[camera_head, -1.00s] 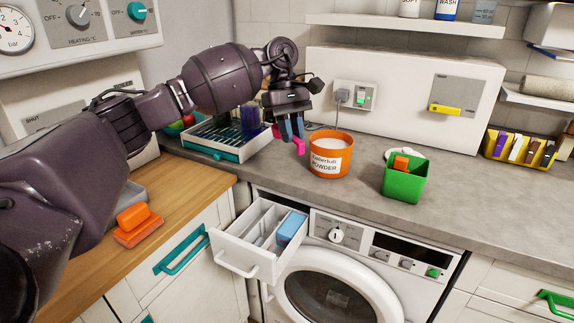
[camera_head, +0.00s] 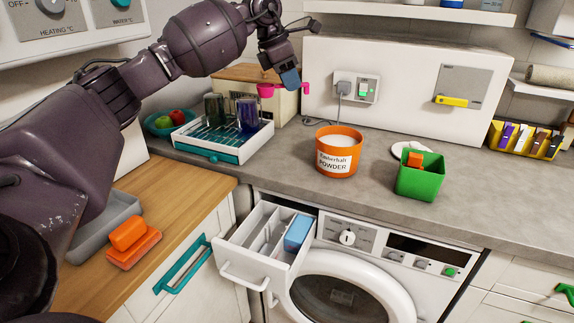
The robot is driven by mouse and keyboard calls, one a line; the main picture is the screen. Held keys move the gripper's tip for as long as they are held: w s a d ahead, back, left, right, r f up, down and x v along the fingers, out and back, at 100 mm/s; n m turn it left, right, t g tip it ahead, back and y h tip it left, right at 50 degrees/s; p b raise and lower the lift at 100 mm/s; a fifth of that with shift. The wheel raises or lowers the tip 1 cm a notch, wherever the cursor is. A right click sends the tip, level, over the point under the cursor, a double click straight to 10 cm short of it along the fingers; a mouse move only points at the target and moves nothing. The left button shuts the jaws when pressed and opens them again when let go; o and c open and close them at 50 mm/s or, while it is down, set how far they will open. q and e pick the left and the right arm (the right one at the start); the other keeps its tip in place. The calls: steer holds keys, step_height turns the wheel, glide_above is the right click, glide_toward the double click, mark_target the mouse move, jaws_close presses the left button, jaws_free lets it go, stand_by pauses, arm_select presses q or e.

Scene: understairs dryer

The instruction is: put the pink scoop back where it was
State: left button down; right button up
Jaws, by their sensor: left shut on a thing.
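The pink scoop (camera_head: 266,90) is held in my left gripper (camera_head: 290,82), raised well above the counter in front of a cream box with a wooden top. The scoop's cup shows left of the fingers and its handle end to the right. My left gripper is shut on it. The orange powder tub (camera_head: 337,158) stands open on the counter, below and to the right of the scoop, with white powder inside. My right gripper is not in view.
A dish rack (camera_head: 228,140) with glasses stands below left of the scoop. The cream box (camera_head: 285,106) is behind it. A green bin (camera_head: 420,180) stands right of the tub. The washer's detergent drawer (camera_head: 262,240) is pulled out below the counter.

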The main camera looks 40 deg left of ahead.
arm_select(q)
steer(key=shift+d+r+n+t+y, duration=0.1)
steer(key=shift+d+n+t+y, duration=0.15)
steer(key=shift+n, duration=0.75)
steer(key=shift+a+f, duration=0.1)
steer(key=shift+f, duration=0.2)
step_height(320, 180, down, 15)
steer(key=shift+f+b, duration=0.2)
steer(key=shift+b, duration=0.7)
step_height(320, 180, down, 4)
steer(key=shift+r, duration=0.1)
steer(key=shift+f+b, duration=0.25)
steer(key=shift+b, duration=0.05)
steer(key=shift+r, duration=0.15)
